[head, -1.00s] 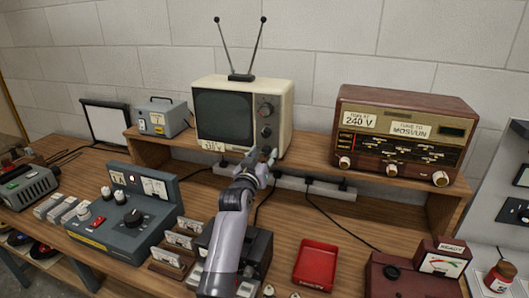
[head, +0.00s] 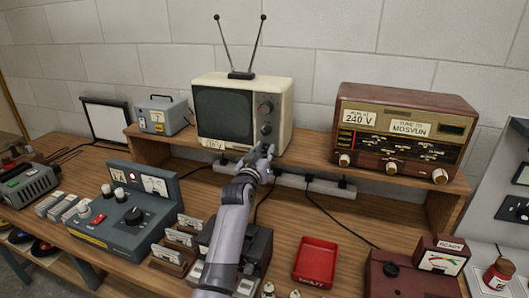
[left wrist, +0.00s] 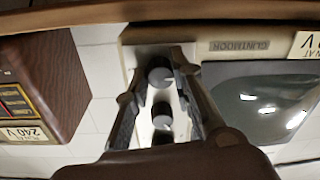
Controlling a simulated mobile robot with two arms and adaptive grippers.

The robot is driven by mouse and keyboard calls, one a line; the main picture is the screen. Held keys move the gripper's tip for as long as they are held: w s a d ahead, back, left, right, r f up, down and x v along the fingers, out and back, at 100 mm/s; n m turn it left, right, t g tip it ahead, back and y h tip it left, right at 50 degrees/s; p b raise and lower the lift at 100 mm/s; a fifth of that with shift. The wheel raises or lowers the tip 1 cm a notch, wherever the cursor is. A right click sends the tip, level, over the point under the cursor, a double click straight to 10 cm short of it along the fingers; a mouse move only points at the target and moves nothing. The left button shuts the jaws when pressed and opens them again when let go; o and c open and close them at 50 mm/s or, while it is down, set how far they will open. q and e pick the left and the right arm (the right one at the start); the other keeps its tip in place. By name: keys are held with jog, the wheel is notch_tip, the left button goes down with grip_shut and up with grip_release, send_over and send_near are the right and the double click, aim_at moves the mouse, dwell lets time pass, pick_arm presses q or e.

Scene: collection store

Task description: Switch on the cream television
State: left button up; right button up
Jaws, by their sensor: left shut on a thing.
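The cream television (head: 288,118) stands on the raised wooden shelf, its grey screen (head: 222,115) dark. The exact contact is hidden. My right gripper is not in view.
A brown radio (head: 400,130) stands on the shelf to the right, a grey-blue box (head: 160,116) to the left. A power strip (head: 300,183) lies below the shelf. A control console (head: 125,225) and red tray (head: 316,262) flank my left arm.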

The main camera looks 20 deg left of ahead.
pick_arm(q)
grip_shut()
jog(key=shift+m, duration=0.4)
jog(key=m, duration=0.2)
jog(key=shift+f+m, duration=0.1)
jog(key=shift+m, duration=0.3)
jog(key=m, duration=0.3)
jog(key=shift+m, duration=0.4)
jog(key=m, duration=0.3)
jog(key=shift+m, duration=0.3)
jog(key=shift+m+h+p, duration=0.3)
jog(key=shift+m+h, duration=0.1)
jog(key=shift+m, duration=1.6)
